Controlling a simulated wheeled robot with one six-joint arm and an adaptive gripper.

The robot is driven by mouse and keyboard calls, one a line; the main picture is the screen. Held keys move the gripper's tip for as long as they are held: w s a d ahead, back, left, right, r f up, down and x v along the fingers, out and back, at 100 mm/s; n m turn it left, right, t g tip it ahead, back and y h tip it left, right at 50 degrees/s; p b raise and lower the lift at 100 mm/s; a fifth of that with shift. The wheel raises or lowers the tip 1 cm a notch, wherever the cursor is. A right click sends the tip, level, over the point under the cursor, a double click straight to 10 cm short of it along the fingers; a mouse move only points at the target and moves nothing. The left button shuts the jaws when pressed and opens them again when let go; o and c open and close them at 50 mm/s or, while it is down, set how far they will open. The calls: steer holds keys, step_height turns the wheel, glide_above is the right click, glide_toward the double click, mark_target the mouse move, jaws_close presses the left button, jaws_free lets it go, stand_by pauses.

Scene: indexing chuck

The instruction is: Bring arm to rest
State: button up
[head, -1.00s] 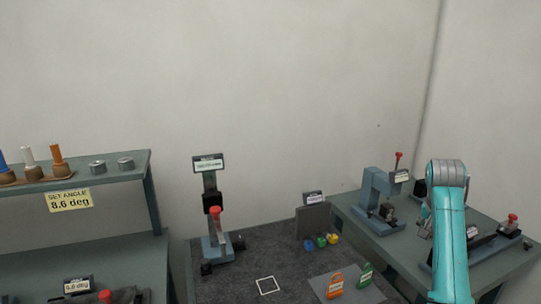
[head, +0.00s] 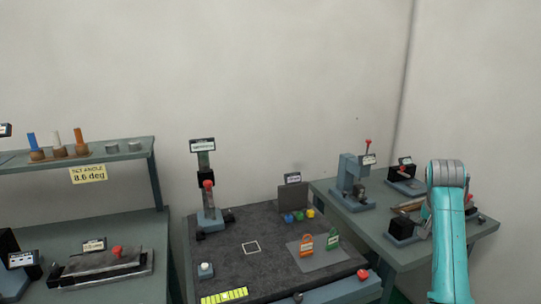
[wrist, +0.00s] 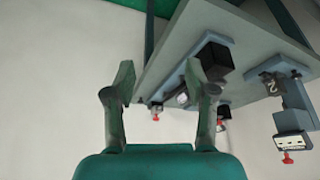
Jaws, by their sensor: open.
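My arm (head: 449,235) stands at the right of the head view, a teal link rising in front of the right bench. My gripper is outside the head view. In the wrist view my gripper (wrist: 158,85) shows two dark green fingers spread apart, with nothing between their tips. The wrist picture is turned over, with the right bench (wrist: 205,20) and its devices hanging from the top. The fingers appear clear of the bench, though the right finger overlaps a device in the picture.
The right bench (head: 385,245) carries several devices with red knobs. The middle table (head: 235,275) holds a post device (head: 208,190), coloured buttons (head: 298,216) and orange and green tags (head: 306,244). A left shelf (head: 110,158) carries coloured handles. Bare wall lies behind.

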steer(key=s+a+f+n+t, duration=0.1)
steer(key=s+a+f, duration=0.15)
steer(key=f, duration=0.55)
steer(key=s+a+f+n+t, duration=0.1)
steer(key=a+f, duration=0.2)
steer(key=f, duration=0.4)
steer(key=s+a+f+n, duration=0.1)
steer(key=a+f, duration=0.1)
steer(key=f, duration=0.6)
steer(key=s+a+f+n+t, duration=0.1)
steer(key=s+a+f+t, duration=0.1)
steer(key=s+a+f, duration=0.45)
steer(key=s+a+f+n+t, duration=0.1)
steer(key=s+a+f+t, duration=0.15)
steer(key=s+f, duration=0.65)
steer(key=s+a+r+n+t+y, duration=0.15)
steer(key=s+a, duration=0.25)
steer(key=s, duration=0.7)
steer(key=s+a+r+n+t+y, duration=0.15)
steer(key=s+a, duration=0.25)
steer(key=s, duration=0.8)
steer(key=s+a+r+n+t, duration=0.1)
steer(key=s+a+r+t, duration=0.1)
steer(key=s+r, duration=1.4)
steer(key=shift+s+a+r, duration=0.4)
steer(key=shift+a+r, duration=0.15)
steer(key=shift+r, duration=0.35)
